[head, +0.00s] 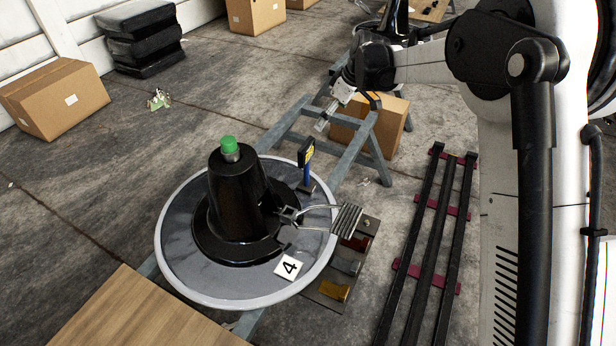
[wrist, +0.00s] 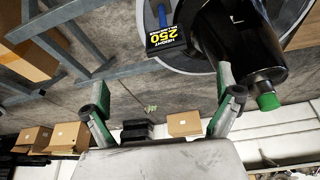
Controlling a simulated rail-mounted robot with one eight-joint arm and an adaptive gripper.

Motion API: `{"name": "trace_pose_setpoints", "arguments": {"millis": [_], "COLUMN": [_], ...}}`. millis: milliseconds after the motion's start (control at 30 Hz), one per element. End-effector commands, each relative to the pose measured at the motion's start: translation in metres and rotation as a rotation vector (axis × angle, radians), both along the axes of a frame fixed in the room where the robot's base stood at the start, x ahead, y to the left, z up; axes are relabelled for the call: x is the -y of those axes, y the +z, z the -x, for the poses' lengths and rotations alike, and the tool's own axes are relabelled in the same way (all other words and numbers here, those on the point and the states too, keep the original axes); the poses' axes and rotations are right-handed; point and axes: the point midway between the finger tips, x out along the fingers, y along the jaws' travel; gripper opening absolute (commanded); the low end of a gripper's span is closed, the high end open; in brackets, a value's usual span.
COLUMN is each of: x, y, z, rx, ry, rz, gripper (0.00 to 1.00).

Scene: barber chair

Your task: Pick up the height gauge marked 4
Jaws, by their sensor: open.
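The height gauge (head: 307,163) stands upright near the back right of the round grey plate, a blue post with a black head. Its head, lettered "HEIGHT 250" in yellow, shows upside down at the top of the wrist view (wrist: 167,38). I see no 4 on the gauge itself. My gripper (head: 347,107) is open and empty, behind and above the gauge. Its spread fingers also show in the wrist view (wrist: 162,88).
A black cone with a green cap (head: 231,180) stands close left of the gauge on the round plate (head: 190,276). A wire-handled tool (head: 325,217) juts out at the cone's right. Grey trestle beams (head: 288,122) run behind. A wooden board (head: 130,318) lies front left.

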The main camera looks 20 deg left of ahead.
Motion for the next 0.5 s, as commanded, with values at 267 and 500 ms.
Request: {"name": "trace_pose_setpoints", "arguments": {"millis": [267,500], "x": [-0.042,-0.056], "y": [-0.056,-0.083], "z": [-0.008,-0.009], "rx": [-0.009,-0.01], "ry": [0.119,0.134], "rz": [-0.005,-0.005], "gripper": [0.98,0.98]}}
